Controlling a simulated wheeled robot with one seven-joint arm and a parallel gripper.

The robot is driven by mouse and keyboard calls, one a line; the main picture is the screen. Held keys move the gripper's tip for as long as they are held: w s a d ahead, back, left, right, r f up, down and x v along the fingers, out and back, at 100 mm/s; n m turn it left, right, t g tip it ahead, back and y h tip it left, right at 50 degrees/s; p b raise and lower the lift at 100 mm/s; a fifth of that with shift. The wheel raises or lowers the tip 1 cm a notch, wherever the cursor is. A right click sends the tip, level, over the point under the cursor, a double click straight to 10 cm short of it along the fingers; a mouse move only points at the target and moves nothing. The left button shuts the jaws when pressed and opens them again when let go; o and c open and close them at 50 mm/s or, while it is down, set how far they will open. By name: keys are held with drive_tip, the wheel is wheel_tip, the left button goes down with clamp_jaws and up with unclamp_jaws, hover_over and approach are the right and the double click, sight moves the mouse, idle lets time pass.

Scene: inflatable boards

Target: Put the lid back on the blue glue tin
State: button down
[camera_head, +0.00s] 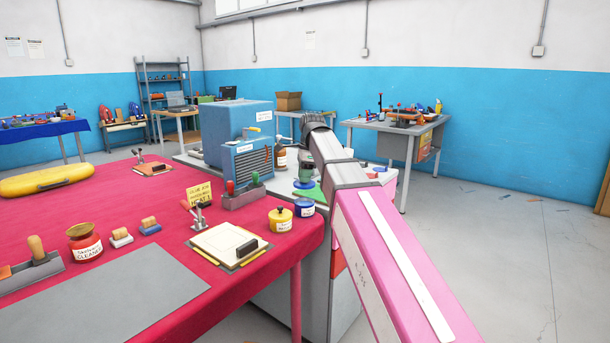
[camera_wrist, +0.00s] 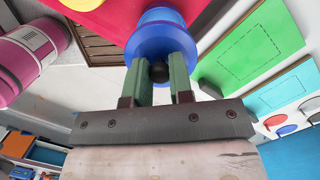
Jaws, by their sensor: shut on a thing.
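The blue glue tin (camera_head: 303,209) stands at the right corner of the red table, beside a yellow tin (camera_head: 280,219). In the wrist view my gripper (camera_wrist: 160,78) has its green fingers shut on the dark knob of a round blue lid (camera_wrist: 152,46). More blue shows past the lid; I cannot tell whether the lid touches the tin. In the head view a small blue disc (camera_head: 303,184) shows just above the tin, likely the held lid. My arm hides most of my gripper there.
A blue heater box (camera_head: 247,162) stands behind the tins.

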drive_tip(key=shift+f, duration=3.15)
drive_tip(key=shift+f, duration=0.15)
drive_tip(key=shift+c, duration=2.3)
unclamp_jaws()
drive_tip(key=shift+r, duration=3.5)
